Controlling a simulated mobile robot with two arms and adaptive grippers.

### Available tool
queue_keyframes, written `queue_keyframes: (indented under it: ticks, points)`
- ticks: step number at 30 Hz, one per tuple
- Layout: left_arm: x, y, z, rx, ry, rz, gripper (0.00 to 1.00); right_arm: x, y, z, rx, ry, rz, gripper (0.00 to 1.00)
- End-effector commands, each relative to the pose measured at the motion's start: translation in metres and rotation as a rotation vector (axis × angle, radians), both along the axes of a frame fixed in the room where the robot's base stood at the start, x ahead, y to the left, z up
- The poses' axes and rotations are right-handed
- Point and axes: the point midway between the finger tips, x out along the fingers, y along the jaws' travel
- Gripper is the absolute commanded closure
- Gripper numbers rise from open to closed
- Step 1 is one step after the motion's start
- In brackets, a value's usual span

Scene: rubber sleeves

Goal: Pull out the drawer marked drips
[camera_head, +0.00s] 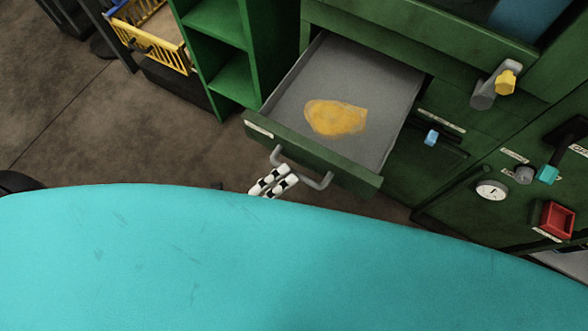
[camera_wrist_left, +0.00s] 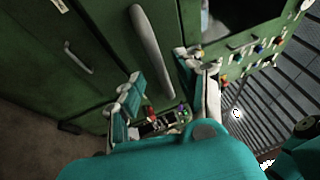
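A green drawer (camera_head: 312,152) with a grey inside stands pulled out of the green cabinet in the head view. A yellow-orange patch (camera_head: 336,118) lies on its floor. Its front has a grey bar handle (camera_head: 318,184) and a small label (camera_head: 259,130), too small to read. My left gripper (camera_head: 273,181) is just below the handle's left end; contact cannot be told. In the left wrist view my left gripper (camera_wrist_left: 166,92) has its fingers apart, with a large grey bar (camera_wrist_left: 152,50) just beyond them. I see nothing held. My right gripper is out of view.
The cabinet front on the right carries a gauge (camera_head: 491,190), a red box-shaped part (camera_head: 556,220) and several knobs. A green shelf (camera_head: 232,55) and a yellow basket (camera_head: 150,45) stand left of the drawer. Brown floor (camera_head: 90,130) is clear at left.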

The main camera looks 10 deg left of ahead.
Motion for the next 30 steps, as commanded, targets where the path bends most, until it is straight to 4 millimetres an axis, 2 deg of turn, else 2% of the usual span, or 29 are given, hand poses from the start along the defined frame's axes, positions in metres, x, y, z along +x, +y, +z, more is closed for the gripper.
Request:
queue_keyframes:
  ticks: [6, 12, 18, 30]
  points:
    - [-0.037, 0.032, -0.010, 0.003, 0.005, 0.000, 0.64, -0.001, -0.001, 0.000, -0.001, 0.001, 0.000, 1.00]
    - [-0.060, 0.052, -0.015, 0.003, 0.003, 0.000, 0.64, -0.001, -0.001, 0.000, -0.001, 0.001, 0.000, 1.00]
    - [-0.068, 0.058, -0.016, 0.003, 0.002, -0.001, 0.64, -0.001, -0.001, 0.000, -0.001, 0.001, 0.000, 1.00]
    - [-0.068, 0.058, -0.016, 0.002, 0.001, -0.001, 0.64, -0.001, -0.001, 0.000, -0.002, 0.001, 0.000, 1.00]
